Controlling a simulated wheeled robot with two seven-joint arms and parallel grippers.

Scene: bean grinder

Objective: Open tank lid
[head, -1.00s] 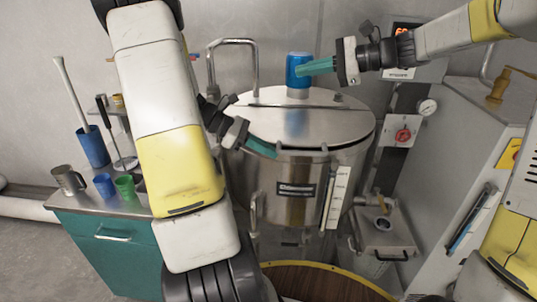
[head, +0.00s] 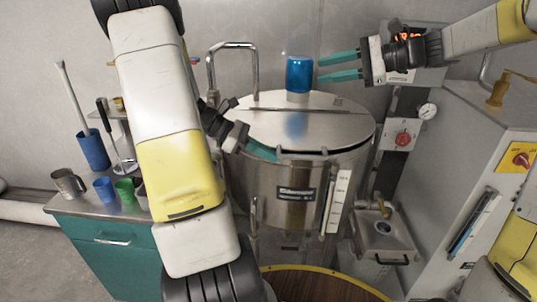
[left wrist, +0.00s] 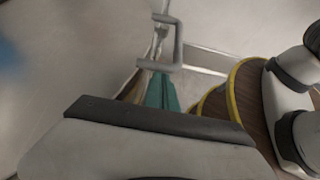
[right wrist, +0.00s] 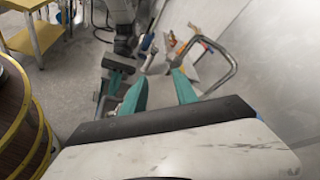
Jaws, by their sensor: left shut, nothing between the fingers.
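A steel tank (head: 285,190) stands in the middle of the head view, with a round metal lid (head: 300,128) on top. The lid looks down on the tank; I cannot tell whether its front edge is slightly raised. My left gripper (head: 274,154) is shut and empty, its teal fingertips at the lid's front-left rim. Its closed fingers show in the left wrist view (left wrist: 160,92). A blue cylinder (head: 299,75) stands at the back of the lid. My right gripper (head: 321,69) is open just right of this cylinder, with nothing between its fingers; they also show in the right wrist view (right wrist: 158,92).
A bent metal pipe (head: 232,46) rises behind the tank at the left. A teal cabinet (head: 120,262) with cups stands left. A grey machine (head: 460,150) stands right. A wooden tub with a yellow rim (head: 315,265) sits in front of the tank.

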